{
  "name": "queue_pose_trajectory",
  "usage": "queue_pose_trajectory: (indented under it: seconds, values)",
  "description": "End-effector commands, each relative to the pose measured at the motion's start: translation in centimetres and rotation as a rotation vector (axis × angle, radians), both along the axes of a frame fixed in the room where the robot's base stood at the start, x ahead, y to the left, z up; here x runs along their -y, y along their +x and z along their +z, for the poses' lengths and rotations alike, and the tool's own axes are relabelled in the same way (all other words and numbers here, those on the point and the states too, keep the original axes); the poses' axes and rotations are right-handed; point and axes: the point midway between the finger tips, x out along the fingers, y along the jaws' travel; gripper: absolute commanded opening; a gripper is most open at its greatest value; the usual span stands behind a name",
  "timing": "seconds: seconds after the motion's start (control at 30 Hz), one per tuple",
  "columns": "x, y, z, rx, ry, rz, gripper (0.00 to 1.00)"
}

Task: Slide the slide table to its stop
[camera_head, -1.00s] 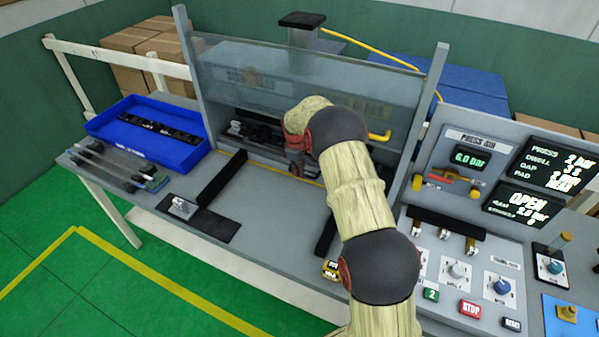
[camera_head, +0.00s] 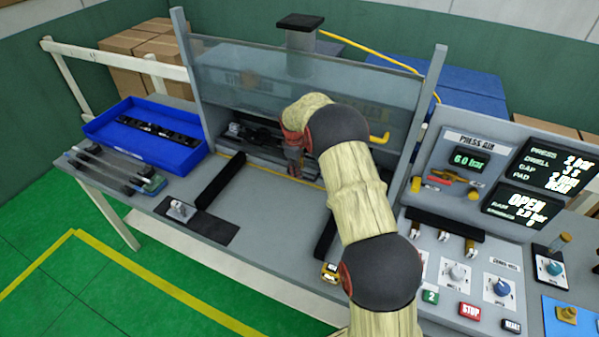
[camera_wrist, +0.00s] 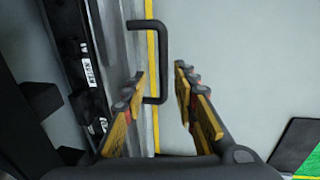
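The slide table (camera_head: 262,150) is a grey carriage with dark parts on it, under the press behind the clear guard. My arm hides its right part. In the wrist view the slide table (camera_wrist: 118,45) runs along the left, with a black strip bearing white labels. Its black U-shaped handle (camera_wrist: 162,62) sticks out to the right. My gripper (camera_wrist: 162,92) is open, with one yellow-padded finger on each side of the handle's bar; no firm grip shows. In the head view my gripper (camera_head: 294,168) is at the front of the slide table, partly hidden by my wrist.
The clear guard (camera_head: 300,85) stands above the slide table between grey posts. Black rails (camera_head: 220,180) flank the bench front. A blue tray (camera_head: 180,152) is at left. The control panel (camera_head: 455,255) with buttons and knobs is at right. Bench between the rails is clear.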

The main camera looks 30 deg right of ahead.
Motion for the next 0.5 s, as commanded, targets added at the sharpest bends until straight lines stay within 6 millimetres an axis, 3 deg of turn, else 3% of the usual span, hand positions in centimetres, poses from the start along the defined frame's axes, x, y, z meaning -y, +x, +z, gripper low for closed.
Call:
queue_pose_trajectory:
  seconds: [0.2, 0.5]
  values:
    - [-0.6, -0.4, 4.8, 0.005, -0.001, 0.0, 0.29]
    - [-1.2, -0.9, 8.8, 0.003, 0.0, -0.001, 0.29]
